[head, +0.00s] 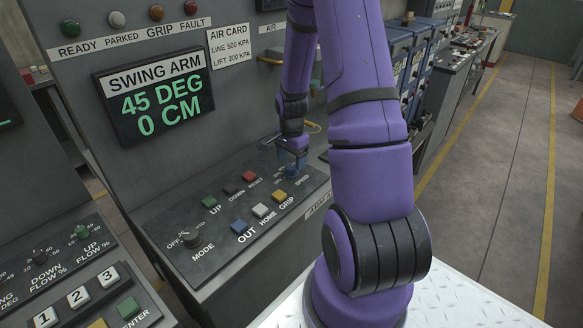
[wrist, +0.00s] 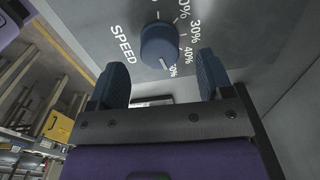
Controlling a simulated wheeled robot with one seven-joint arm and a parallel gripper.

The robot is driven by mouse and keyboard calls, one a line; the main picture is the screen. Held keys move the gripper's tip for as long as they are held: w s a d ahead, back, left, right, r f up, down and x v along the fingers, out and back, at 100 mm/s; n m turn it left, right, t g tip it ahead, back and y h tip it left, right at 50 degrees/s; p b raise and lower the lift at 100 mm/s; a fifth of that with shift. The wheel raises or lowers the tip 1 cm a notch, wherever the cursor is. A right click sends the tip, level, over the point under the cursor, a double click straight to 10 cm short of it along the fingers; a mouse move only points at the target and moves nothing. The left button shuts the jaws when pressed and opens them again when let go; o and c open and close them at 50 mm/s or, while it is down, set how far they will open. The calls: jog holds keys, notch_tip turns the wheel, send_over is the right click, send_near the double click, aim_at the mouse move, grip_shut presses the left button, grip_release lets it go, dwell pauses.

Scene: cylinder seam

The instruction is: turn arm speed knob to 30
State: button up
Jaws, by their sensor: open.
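The speed knob (wrist: 160,46) is a round dark blue knob on a grey panel, beside the label SPEED, in the wrist view. Its white pointer mark faces the lowest visible number, past 40%; that number's first digit is hard to read. The 30% mark (wrist: 194,27) is on the scale further round to the upper right. My gripper (wrist: 162,63) is open, with one blue finger on each side below the knob, apart from it and empty. In the head view my gripper (head: 292,157) is over the right end of the swing arm panel and hides most of the knob.
Left of the gripper are several push buttons, including a yellow grip button (head: 278,196) and a blue out button (head: 238,226), plus a mode knob (head: 192,238). The swing arm display (head: 152,97) reads 45 DEG, 0 CM. Open floor lies to the right.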

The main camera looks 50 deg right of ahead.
aim_at(291, 166)
jog(key=shift+f, duration=1.85)
jog(key=c, duration=0.9)
